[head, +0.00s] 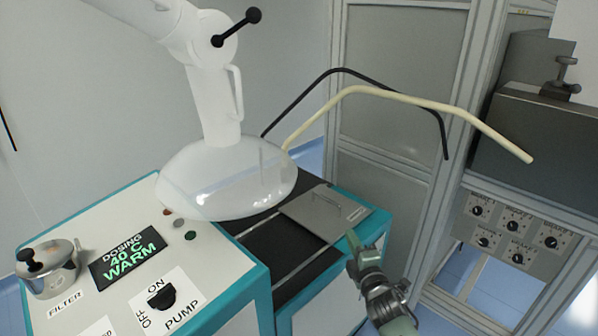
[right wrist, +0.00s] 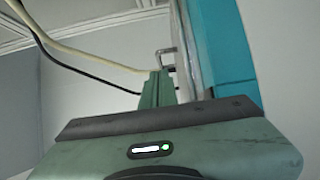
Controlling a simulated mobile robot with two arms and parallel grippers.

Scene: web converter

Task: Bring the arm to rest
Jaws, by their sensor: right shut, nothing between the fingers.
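My right gripper (head: 353,240) is at the lower middle of the head view, beside the right edge of the teal-edged cabinet. It is shut and empty. Its closed fingers (right wrist: 158,84) show in the right wrist view, pointing up past the cabinet's teal side. A grey metal plate with a bar handle (head: 326,211) lies on the cabinet top just beyond the fingertips. I cannot tell whether they touch it. A white jointed arm with a clear dome (head: 228,182) hangs over the cabinet top. My left gripper is not in view.
The control panel (head: 128,250) at left carries a pump knob (head: 162,296) and a metal filter pot (head: 50,269). A cream hose (head: 400,97) and a black hose (head: 345,71) arch behind. A grey frame with several dials (head: 516,227) stands at right.

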